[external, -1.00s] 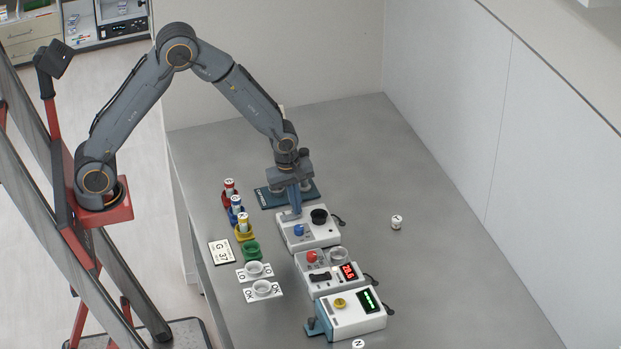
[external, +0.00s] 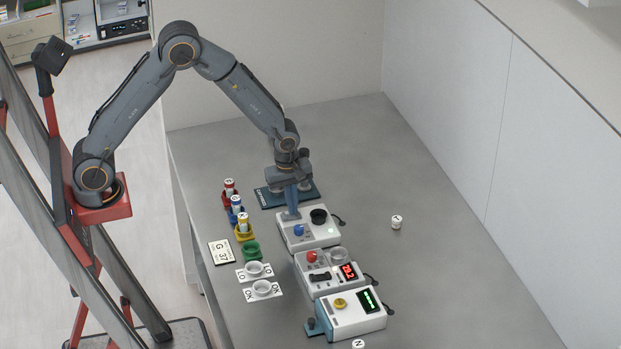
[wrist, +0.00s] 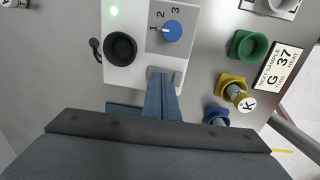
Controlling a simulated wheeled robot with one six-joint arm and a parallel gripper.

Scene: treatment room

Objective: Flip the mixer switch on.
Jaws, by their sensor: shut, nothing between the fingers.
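The mixer (external: 322,238) is a white box with a black round cup (external: 318,215) and a blue dial (external: 298,230) marked 1, 2, 3. In the wrist view my gripper (wrist: 162,76) covers the grey switch area (wrist: 154,71) beside the dial, so the switch's position is mostly hidden. I cannot tell if the tips touch it.
A red-knobbed device (external: 328,287) with a red display and a white device (external: 352,318) with a green display stand in front of the mixer. Coloured holders (external: 243,232) with vials stand at the left. The table's right side is mostly clear.

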